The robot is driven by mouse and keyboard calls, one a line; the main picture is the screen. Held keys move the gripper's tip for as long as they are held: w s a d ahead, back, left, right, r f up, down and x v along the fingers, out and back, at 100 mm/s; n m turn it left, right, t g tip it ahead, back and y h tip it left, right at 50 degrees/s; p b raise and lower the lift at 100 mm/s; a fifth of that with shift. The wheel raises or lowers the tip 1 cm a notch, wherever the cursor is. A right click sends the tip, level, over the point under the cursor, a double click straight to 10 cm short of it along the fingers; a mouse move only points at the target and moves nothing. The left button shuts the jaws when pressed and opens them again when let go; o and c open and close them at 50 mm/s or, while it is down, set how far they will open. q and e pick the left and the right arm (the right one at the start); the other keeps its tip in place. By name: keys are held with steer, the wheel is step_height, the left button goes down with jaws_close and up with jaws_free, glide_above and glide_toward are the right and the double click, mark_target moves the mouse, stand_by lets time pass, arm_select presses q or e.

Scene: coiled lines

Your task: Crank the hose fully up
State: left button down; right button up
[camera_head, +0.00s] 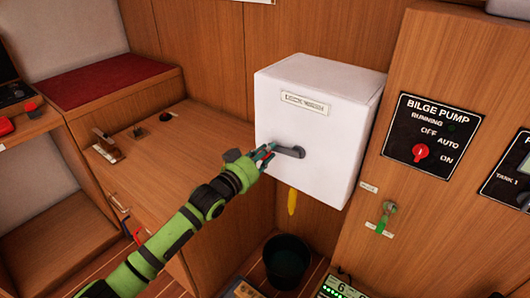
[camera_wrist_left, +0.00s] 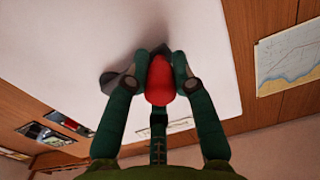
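A white box (camera_head: 318,125) with a small label on its front is fixed to the wood wall. A grey crank arm (camera_head: 290,151) on its front points left from its hub. The crank's red knob (camera_wrist_left: 160,82) sits between the two dark green fingers of my left gripper (camera_head: 265,158), which press on it from both sides in the left wrist view (camera_wrist_left: 160,75). In the head view the fingers mostly hide the knob. A short yellow hose end (camera_head: 292,201) hangs below the box. My right gripper is out of view.
A dark bucket (camera_head: 287,260) stands on the floor below the box. A bilge pump panel (camera_head: 432,131) and a small green-handled valve (camera_head: 386,215) are on the wood panel at right. A wooden counter (camera_head: 180,150) lies left of the box, under my left arm.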

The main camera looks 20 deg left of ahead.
arm_select(q)
steer(key=shift+r, duration=0.25)
steer(key=shift+r, duration=0.15)
